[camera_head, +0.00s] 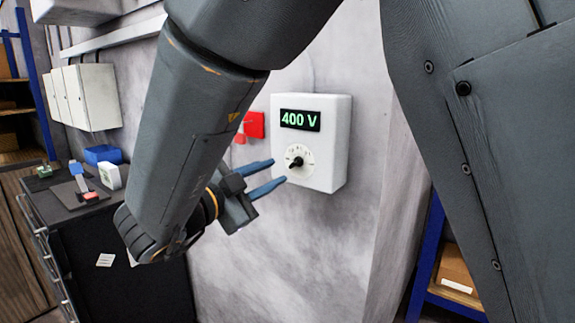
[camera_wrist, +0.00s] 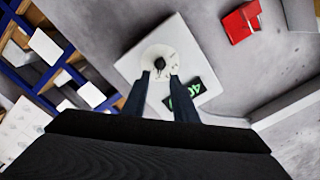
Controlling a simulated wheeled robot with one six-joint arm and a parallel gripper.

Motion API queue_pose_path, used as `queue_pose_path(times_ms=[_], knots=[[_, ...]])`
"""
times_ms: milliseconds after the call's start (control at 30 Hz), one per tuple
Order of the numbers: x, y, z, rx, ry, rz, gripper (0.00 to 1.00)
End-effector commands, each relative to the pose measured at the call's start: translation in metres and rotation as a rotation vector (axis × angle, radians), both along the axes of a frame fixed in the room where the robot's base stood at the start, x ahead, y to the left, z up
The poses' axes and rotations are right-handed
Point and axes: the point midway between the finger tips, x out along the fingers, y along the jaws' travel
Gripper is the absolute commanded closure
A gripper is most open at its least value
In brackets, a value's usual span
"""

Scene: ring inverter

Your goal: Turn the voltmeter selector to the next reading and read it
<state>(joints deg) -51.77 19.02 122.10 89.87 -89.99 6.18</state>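The voltmeter (camera_head: 330,165) is a white box on the grey wall, and its display (camera_head: 300,120) reads 400 V in green. Its selector (camera_head: 296,162) is a black knob on a round pale dial below the display. My gripper (camera_head: 275,175) is open, its two blue fingers reaching toward the dial from the left, and looks empty. In the wrist view the black selector (camera_wrist: 159,63) lies just beyond and between the parted fingertips (camera_wrist: 159,78). The display (camera_wrist: 184,98) is seen turned there, partly behind a finger. I cannot tell whether a fingertip touches the dial.
A red box (camera_head: 254,124) is on the wall left of the voltmeter. A dark cabinet (camera_head: 120,255) with a blue bin (camera_head: 102,154) and small devices on top stands at the left. Blue-framed shelving (camera_head: 425,255) is at the lower right. The wall below the voltmeter is clear.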

Motion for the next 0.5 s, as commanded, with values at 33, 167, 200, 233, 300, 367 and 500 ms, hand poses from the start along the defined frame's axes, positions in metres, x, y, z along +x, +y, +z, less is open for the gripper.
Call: queue_pose_path(times_ms=[33,167,200,233,300,367,500], knots=[[0.005,-0.005,0.001,0.000,0.002,-0.003,0.74],[0.022,-0.019,0.000,-0.001,0.002,-0.003,0.74],[0.027,-0.022,0.000,-0.001,0.002,-0.001,0.74],[0.030,-0.025,0.001,-0.001,0.002,-0.001,0.74],[0.038,-0.031,0.001,0.000,0.002,-0.001,0.74],[0.043,-0.035,0.001,0.001,0.002,0.001,0.74],[0.051,-0.040,0.000,0.000,0.002,0.001,0.74]])
